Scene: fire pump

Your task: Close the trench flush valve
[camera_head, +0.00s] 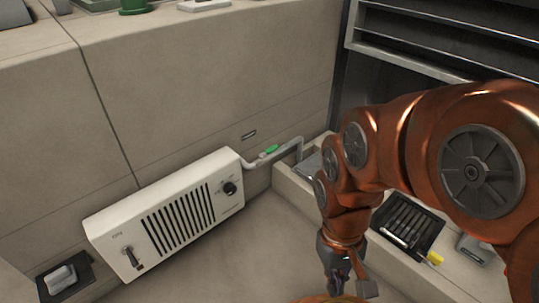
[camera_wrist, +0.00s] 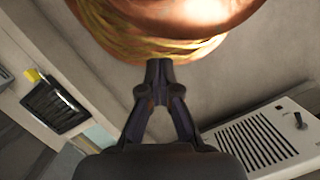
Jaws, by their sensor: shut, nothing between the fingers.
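A pipe (camera_head: 287,147) with a small green lever (camera_head: 270,150) runs along the wall behind the white louvred box, toward the corner. The lever looks roughly in line with the pipe, and a small label (camera_head: 249,134) is on the wall above it. I cannot tell for sure that this is the trench flush valve. My gripper (camera_head: 342,287) hangs low, to the right of and nearer than the lever, and apart from it. In the wrist view my gripper (camera_wrist: 158,70) has its fingertips together with nothing between them. The green lever is not seen there.
The white louvred box (camera_head: 170,215) with knobs stands by the wall; it also shows in the wrist view (camera_wrist: 262,140). A dark slotted tray (camera_head: 408,222) and a yellow piece (camera_head: 434,258) lie on the right ledge. Dark shelving (camera_head: 440,45) rises behind. Open floor lies before the box.

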